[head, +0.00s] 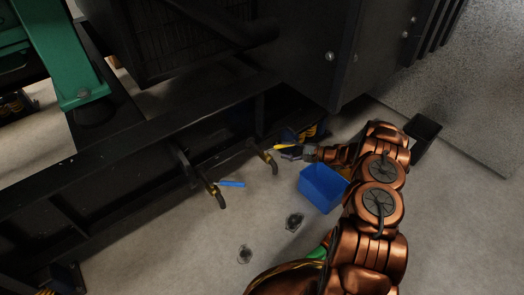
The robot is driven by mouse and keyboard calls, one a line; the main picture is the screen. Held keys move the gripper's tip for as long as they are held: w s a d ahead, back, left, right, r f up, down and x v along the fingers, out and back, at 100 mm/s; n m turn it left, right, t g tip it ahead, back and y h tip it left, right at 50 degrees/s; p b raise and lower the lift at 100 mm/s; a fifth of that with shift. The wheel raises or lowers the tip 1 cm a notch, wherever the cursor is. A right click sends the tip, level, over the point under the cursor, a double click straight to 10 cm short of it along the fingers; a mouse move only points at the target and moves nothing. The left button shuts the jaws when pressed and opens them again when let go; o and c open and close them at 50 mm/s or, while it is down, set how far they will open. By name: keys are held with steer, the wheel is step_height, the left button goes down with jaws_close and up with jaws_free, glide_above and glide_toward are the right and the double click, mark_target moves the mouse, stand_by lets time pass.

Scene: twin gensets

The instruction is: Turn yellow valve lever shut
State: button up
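The yellow valve lever (285,147) is a small, thin yellow strip near the lower edge of the black genset frame. My gripper (288,153) is at the end of my copper-coloured arm, right beside the yellow lever. Its fingers point left, towards the frame. The gripper is small and dark here, so I cannot tell whether the fingers touch the lever or how far apart they are. The valve body under the lever is not clear. A blue lever (231,183) sits further left, near two curved black pipes with yellowish ends.
A blue open bin (320,188) stands on the floor just below my gripper, close to my arm. Two small dark pieces (294,221) lie on the floor. The black frame rail (130,142) and genset housing (300,50) bound the upper side.

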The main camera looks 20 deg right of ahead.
steer(key=s+p+v, duration=0.1)
steer(key=p+v, duration=0.1)
steer(key=v, duration=0.6)
steer(key=s+a+r+n+g, duration=0.3)
steer(key=s+a+r+g, duration=0.1)
steer(key=a+r, duration=0.5)
steer(key=s+a+r+n+g+b, duration=0.1)
steer(key=s+a+r+n+g, duration=0.3)
steer(key=a+r, duration=0.5)
steer(key=shift+s+a+r+g, duration=0.25)
steer(key=shift+s+a+g, duration=0.35)
steer(key=shift+a, duration=1.45)
steer(key=shift+w, duration=0.15)
